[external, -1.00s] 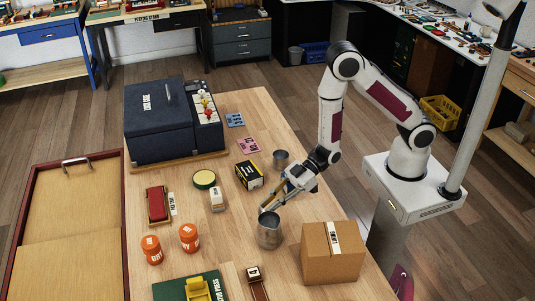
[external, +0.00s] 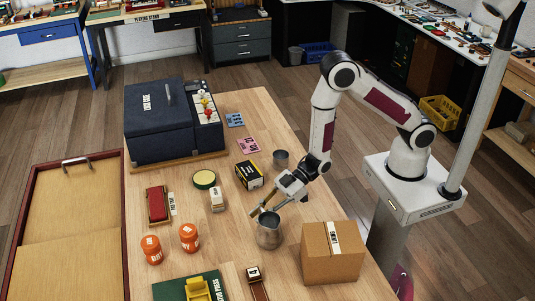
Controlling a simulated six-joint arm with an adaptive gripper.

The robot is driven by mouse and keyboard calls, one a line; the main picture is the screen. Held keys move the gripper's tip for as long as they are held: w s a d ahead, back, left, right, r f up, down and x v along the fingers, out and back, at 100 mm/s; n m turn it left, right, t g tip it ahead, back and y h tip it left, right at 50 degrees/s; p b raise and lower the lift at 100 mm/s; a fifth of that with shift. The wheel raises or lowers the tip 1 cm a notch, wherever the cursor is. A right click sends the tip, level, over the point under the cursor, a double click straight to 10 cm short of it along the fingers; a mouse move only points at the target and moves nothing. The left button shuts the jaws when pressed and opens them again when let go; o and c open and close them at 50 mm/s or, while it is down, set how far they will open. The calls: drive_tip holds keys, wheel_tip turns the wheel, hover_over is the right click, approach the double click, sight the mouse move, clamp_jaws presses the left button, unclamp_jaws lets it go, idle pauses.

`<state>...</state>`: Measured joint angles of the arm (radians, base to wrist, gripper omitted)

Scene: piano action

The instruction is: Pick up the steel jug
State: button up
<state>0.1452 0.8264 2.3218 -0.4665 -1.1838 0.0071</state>
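The steel jug (external: 268,235) stands upright on the wooden table, left of the cardboard box. My gripper (external: 268,211) is just above the jug's rim, reaching down from the upper right. Its two fingers are spread apart with a gap between them, and nothing shows between them. The fingertips overlap the rim in this view, so I cannot tell whether they touch it. A smaller steel cup (external: 281,159) stands farther back, behind my gripper.
The cardboard box (external: 333,252) stands close on the right. A black and yellow box (external: 249,176) is behind the jug. A green board (external: 170,291) lies in front.

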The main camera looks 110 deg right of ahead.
clamp_jaws()
drive_tip(key=shift+r, duration=0.3)
idle(0.3)
drive_tip(key=shift+r, duration=4.65)
drive_tip(key=shift+r, duration=0.1)
